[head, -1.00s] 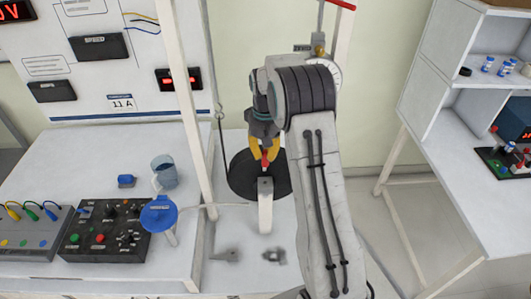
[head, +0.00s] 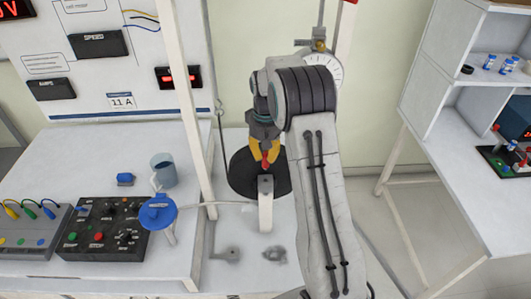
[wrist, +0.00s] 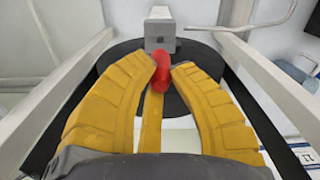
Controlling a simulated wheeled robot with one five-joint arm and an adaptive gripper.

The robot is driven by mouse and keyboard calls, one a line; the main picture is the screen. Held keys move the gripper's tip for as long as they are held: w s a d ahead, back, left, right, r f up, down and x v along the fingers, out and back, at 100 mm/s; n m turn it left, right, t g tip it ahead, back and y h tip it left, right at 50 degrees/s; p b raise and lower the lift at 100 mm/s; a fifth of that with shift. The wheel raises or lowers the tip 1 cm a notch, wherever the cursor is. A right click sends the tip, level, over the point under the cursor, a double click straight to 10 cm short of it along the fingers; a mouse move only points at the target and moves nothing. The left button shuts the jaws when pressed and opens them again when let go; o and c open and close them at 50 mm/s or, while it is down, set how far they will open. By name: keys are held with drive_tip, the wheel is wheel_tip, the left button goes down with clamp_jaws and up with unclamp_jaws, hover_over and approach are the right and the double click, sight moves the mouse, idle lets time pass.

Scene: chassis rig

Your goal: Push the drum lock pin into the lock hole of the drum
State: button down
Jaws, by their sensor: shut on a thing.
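My gripper (wrist: 164,74) has yellow fingers shut on a red pin (wrist: 161,72), which shows between the fingertips in the wrist view. In the head view my gripper (head: 265,160) is over the dark drum (head: 240,172), and only a little red (head: 265,163) shows between its fingers. A pale block on a post (head: 265,210) stands in front of the drum. In the wrist view the block's square face (wrist: 161,35) has a small dark spot, just beyond the pin's far end. I cannot tell if the pin touches it. The drum's lock hole is not clearly visible.
A white frame post (head: 185,120) stands left of the drum. A blue-topped stand (head: 158,212), a mug (head: 163,172) and a black control box (head: 105,228) are on the left. A dial gauge (head: 323,68) hangs behind my arm. A shelf bench (head: 470,130) is at right.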

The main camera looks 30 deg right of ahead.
sight(265, 167)
drive_tip(key=shift+f+b, duration=1.25)
drive_tip(key=shift+f, duration=0.75)
drive_tip(key=shift+f+b, duration=0.8)
drive_tip(key=shift+f, duration=0.25)
drive_tip(key=shift+r, duration=0.1)
drive_tip(key=shift+r+p, duration=0.55)
drive_tip(key=shift+r, duration=0.1)
drive_tip(key=shift+f+b, duration=0.55)
drive_tip(key=shift+f, duration=0.2)
idle(1.4)
drive_tip(key=c, duration=1.1)
unclamp_jaws()
drive_tip(key=shift+r, duration=0.1)
drive_tip(key=shift+r, duration=0.1)
